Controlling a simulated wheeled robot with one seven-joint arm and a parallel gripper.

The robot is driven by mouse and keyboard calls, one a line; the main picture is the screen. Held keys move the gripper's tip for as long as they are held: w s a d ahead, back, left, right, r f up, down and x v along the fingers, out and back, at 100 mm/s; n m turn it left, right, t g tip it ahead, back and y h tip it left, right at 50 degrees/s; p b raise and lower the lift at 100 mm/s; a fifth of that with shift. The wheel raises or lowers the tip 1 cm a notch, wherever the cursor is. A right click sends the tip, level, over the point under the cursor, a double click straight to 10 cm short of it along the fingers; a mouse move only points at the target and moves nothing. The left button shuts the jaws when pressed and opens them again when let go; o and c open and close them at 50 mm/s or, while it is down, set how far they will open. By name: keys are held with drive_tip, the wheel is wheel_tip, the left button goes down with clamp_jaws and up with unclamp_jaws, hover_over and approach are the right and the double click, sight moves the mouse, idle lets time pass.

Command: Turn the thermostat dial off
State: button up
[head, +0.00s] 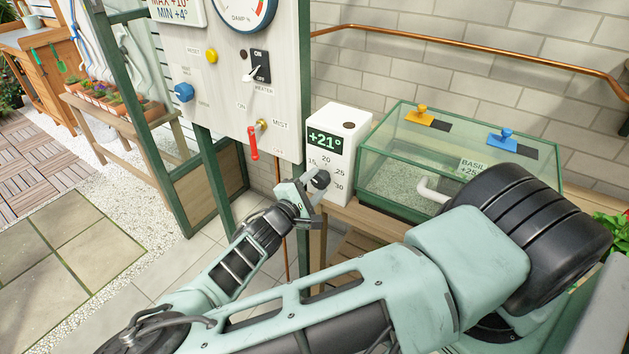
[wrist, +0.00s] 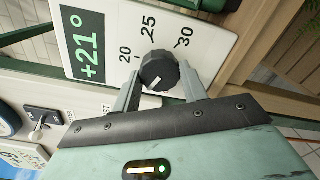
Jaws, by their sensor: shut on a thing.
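The thermostat (head: 347,117) is a white box beside the glass tank, with a green display reading +21° and a printed scale around its dial. It also shows in the wrist view (wrist: 127,22), turned sideways. Its black dial (wrist: 158,72) has a white pointer mark. In the head view the dial (head: 320,179) is partly covered by my gripper. My gripper (head: 307,187) is at the thermostat's front. In the wrist view my gripper (wrist: 160,86) has one finger on each side of the dial, closed on it. An off mark on the scale is not visible.
A control panel (head: 230,100) with a red mist lever (head: 252,143), a heater switch (head: 259,67) and a blue knob (head: 184,92) stands left of the thermostat. A glass tank (head: 400,185) with yellow (head: 420,116) and blue (head: 502,139) handles stands close on the right.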

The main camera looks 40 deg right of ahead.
drive_tip(key=n+p, duration=0.2)
drive_tip(key=n, duration=0.3)
drive_tip(key=shift+n, duration=0.3)
drive_tip(key=n+p, duration=0.1)
drive_tip(key=n, duration=0.3)
drive_tip(key=shift+f+n, duration=0.15)
drive_tip(key=shift+n, duration=0.55)
drive_tip(key=o, duration=1)
drive_tip(key=shift+a, duration=0.1)
drive_tip(key=b+v, duration=0.4)
drive_tip(key=v, duration=1.3)
drive_tip(key=shift+a, duration=0.15)
drive_tip(key=shift+s+f, duration=0.1)
